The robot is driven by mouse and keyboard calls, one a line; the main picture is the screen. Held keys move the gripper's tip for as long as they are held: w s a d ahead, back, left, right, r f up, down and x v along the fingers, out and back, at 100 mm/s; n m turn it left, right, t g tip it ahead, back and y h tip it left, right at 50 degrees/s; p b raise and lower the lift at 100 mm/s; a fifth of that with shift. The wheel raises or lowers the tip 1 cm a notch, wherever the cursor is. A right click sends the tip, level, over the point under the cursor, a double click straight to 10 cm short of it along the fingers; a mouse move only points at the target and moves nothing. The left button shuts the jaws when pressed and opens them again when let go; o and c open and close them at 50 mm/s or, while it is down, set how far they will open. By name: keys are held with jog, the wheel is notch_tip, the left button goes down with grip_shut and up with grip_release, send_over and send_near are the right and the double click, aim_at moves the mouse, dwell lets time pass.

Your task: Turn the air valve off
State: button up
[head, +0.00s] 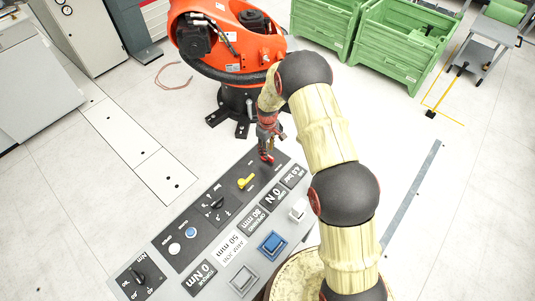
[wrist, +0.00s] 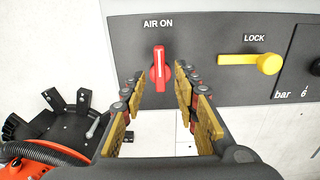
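The air valve is a red handle (wrist: 158,68) on the dark panel strip, standing upright under the label "AIR ON" in the wrist view. In the head view the red handle (head: 266,157) shows at the far end of the console, just below my gripper (head: 269,138). In the wrist view my gripper (wrist: 160,84) is open, with one finger to the left and one to the right of the handle. A gap shows between the handle and each finger. I cannot tell how deep the handle lies between the fingertips.
A yellow lock lever (wrist: 250,61) sits right of the valve. The console (head: 215,225) also has dark knobs, a blue button (head: 272,244) and displays, one reading "AIR 4.9 bar". An orange robot arm (head: 230,40) stands behind; green crates (head: 400,40) are at the back right.

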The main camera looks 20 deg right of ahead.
jog(key=shift+f, duration=1.8)
jog(key=shift+c, duration=0.4)
grip_shut()
